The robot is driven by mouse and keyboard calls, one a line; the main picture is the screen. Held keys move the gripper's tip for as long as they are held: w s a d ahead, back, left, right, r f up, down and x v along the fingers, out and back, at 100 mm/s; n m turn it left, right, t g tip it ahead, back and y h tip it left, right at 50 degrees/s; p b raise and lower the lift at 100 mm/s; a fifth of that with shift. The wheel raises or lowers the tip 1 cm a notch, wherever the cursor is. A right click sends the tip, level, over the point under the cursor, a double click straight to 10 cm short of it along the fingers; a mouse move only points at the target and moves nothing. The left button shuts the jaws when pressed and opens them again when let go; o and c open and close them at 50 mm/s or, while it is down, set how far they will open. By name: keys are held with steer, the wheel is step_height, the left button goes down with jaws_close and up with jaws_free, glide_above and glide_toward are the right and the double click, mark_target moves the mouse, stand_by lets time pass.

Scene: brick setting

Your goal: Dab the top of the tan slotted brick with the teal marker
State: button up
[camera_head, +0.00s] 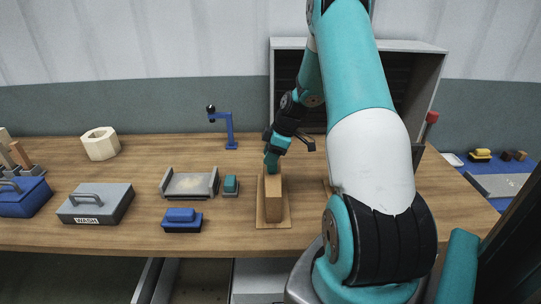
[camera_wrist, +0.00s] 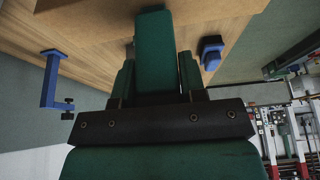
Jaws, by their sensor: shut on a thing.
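The tan brick (camera_head: 273,199) stands upright on a flat tan board (camera_head: 282,222) at the middle of the bench in the head view. My gripper (camera_head: 274,147) is above it, shut on the teal marker (camera_head: 271,162). The marker points down, its lower end at the brick's top; I cannot tell whether they touch. In the wrist view the dark teal marker (camera_wrist: 154,50) sits between the fingers of my gripper (camera_wrist: 157,78). A broad tan surface (camera_wrist: 205,14) lies past its end. The brick's slot is not clear in either view.
Left of the brick are a small teal block on a base (camera_head: 231,185), a grey cradle (camera_head: 191,185) and a blue block (camera_head: 181,219). Farther left is a grey box marked WASH (camera_head: 97,205). A blue post (camera_head: 229,130) stands behind. My arm covers the right side.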

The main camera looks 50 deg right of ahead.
steer(key=shift+r+p, duration=2.05)
steer(key=shift+r, duration=1.4)
